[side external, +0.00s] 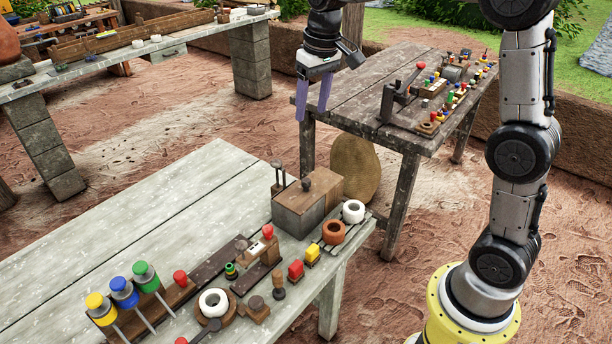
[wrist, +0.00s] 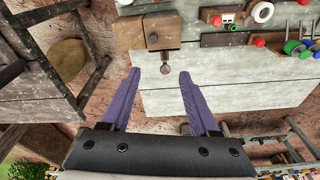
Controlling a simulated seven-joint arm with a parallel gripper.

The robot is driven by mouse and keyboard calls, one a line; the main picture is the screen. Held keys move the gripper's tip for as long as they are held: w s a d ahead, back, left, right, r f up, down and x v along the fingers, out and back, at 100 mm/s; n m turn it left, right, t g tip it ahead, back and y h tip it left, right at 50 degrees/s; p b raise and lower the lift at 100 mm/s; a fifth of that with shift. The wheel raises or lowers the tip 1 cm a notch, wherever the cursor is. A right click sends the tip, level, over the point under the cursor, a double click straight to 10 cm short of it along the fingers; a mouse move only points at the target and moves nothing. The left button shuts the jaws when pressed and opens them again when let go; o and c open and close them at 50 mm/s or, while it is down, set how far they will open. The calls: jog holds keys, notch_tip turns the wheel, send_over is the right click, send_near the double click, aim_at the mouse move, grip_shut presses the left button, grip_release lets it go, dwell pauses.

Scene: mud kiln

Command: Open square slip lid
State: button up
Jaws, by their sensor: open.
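The square slip lid (side external: 325,184) is a flat brown wooden cover with a dark round knob (side external: 307,184). It lies on the grey box (side external: 298,222) at the back right of the near pale table. In the wrist view the brown lid (wrist: 163,25) is at the top centre, with its knob (wrist: 153,38) on it. My gripper (side external: 312,102) has purple fingers and hangs well above and behind the box in the side view. In the wrist view my gripper (wrist: 160,76) is open with nothing between its fingertips, and the lid is beyond them.
Two thin upright rods (side external: 279,172) with dark tops stand at the box's left end. Coloured knobs and blocks line the front. A dark cluttered table (side external: 345,75) stands behind. The pale table's left side (side external: 150,215) is clear.

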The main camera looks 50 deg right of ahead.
jog(key=g, duration=0.2)
send_over(306, 179)
notch_tip(306, 179, down, 8)
jog(key=shift+m, duration=0.3)
notch_tip(306, 179, down, 14)
jog(key=shift+s+a+f, duration=0.1)
jog(key=shift+a+f, duration=0.05)
jog(key=shift+c, duration=0.2)
grip_shut()
dwell(0.9)
